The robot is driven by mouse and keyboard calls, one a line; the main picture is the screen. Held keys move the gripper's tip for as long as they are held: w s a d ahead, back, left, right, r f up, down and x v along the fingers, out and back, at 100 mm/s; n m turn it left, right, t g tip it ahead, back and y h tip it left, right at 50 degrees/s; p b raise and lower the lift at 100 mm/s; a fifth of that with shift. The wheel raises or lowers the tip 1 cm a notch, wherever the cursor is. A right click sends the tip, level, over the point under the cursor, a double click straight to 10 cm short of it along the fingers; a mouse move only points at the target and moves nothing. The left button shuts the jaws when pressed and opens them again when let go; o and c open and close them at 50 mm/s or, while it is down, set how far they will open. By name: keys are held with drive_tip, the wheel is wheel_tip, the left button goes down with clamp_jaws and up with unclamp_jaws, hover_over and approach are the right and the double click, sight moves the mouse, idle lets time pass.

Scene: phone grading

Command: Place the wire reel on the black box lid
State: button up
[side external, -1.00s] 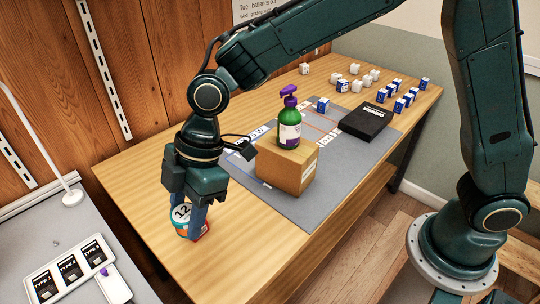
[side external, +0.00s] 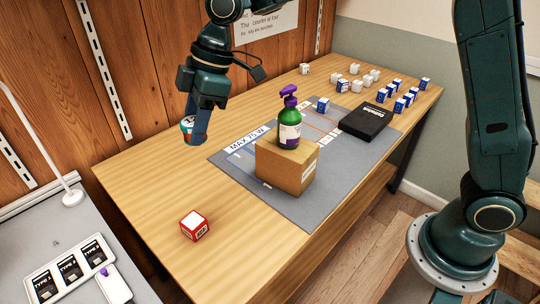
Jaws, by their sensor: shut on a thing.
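My gripper (side external: 199,138) is shut on the wire reel (side external: 187,126), a small round thing with a white face and teal and red parts. It holds the reel in the air above the left back part of the table; the fingers partly hide it. The black box (side external: 366,122), its flat dark lid facing up with white lettering on one side, lies on the right part of the grey mat. My gripper is well to the left of the box, and the lid is bare.
A cardboard box (side external: 301,178) stands on the grey mat (side external: 325,197) with a green, purple-topped spray bottle (side external: 289,130) on it, between my gripper and the black box. A red-and-white cube (side external: 195,226) sits at the table's left front. Several small blue and white boxes (side external: 401,105) stand at the far right.

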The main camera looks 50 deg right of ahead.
drive_tip(key=w+d+m+t+h, duration=0.15)
drive_tip(key=w+d, duration=0.25)
drive_tip(key=d, duration=0.5)
drive_tip(key=w+d+m+y, duration=0.1)
drive_tip(key=w+d+m, duration=0.25)
drive_tip(key=d, duration=0.45)
drive_tip(key=m+t+h, duration=0.2)
drive_tip(key=m+h, duration=0.3)
drive_tip(key=m, duration=0.6)
hover_over(362, 118)
drive_tip(key=s+a, duration=0.1)
drive_tip(key=shift+g+y, duration=0.25)
drive_tip(key=shift+g, duration=0.1)
drive_tip(key=f, duration=2.1)
drive_tip(key=shift+s+d, duration=0.25)
drive_tip(key=shift+d, duration=0.05)
drive_tip(key=shift+f, duration=2.05)
drive_tip(key=shift+f, duration=0.1)
